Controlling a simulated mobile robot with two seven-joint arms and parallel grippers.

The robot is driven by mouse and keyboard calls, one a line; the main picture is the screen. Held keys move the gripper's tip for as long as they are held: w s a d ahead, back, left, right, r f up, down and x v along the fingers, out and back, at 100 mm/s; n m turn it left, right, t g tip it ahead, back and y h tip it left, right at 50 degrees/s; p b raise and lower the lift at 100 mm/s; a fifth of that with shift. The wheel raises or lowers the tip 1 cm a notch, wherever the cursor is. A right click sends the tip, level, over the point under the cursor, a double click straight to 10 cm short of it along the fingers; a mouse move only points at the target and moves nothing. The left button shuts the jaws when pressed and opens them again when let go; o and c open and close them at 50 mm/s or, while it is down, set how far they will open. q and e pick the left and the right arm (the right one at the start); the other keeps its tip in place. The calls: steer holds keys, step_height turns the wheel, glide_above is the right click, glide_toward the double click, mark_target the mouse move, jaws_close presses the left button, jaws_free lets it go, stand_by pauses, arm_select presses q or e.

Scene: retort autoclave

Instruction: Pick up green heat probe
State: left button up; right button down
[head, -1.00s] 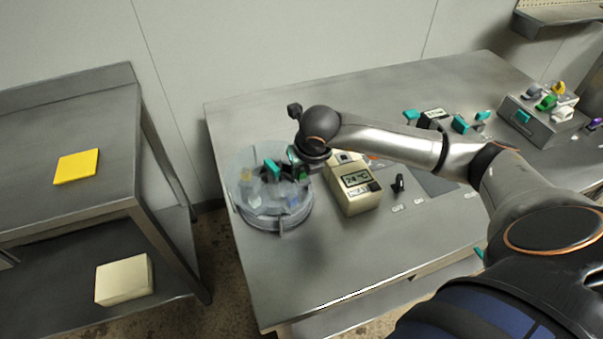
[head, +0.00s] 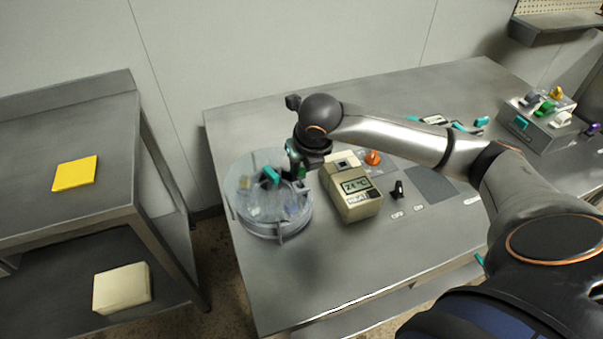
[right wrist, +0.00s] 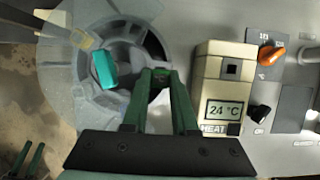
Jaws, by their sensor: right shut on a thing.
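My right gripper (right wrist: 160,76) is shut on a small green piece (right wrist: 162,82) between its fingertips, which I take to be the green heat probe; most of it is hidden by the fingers. In the head view the right gripper (head: 301,173) is over the right rim of the round clear basin (head: 282,225), left of the beige heat meter (head: 356,203), whose display reads 24 °C. A pair of dark green fingers (right wrist: 29,152), apart and empty, shows at the lower left of the right wrist view and looks like my left gripper.
A teal block (right wrist: 105,70) stands in the basin, left of my right gripper. An orange knob (head: 373,158) and a black switch (head: 398,190) are right of the meter. A grey box (head: 540,130) with coloured pieces stands far right. The front of the table is clear.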

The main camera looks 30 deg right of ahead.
arm_select(q)
steer(key=shift+f+b, duration=0.35)
steer(key=shift+f, duration=0.05)
arm_select(e)
steer(key=s+a+r, duration=0.7)
steer(key=s+r, duration=0.2)
steer(key=s, duration=0.2)
steer(key=shift+a, duration=0.25)
